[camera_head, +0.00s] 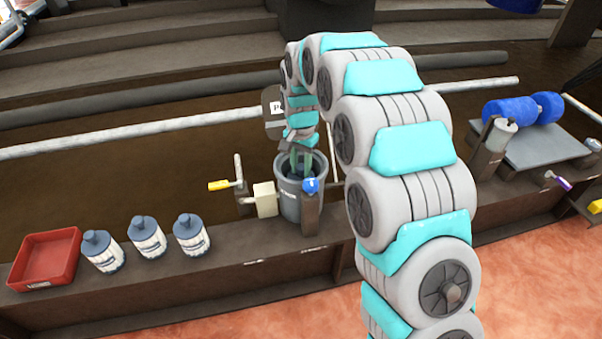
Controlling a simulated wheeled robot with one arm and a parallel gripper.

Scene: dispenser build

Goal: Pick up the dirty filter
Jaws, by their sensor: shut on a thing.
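My gripper (302,162) reaches straight down into the open top of a grey cylindrical housing (290,205). Its greenish fingers are inside the rim, shut on the dirty filter. The filter is mostly hidden by the housing wall and the fingers, so its shape and colour are hard to make out. The housing stands upright on the brown ledge, with a blue knob (311,185) on a post at its front right.
A cream box (265,198) and a yellow-handled lever (219,185) are left of the housing. Three white bottles (147,236) and a red tray (47,258) stand further left. Blue rollers (510,108) are at right. A pale pipe (110,133) runs behind.

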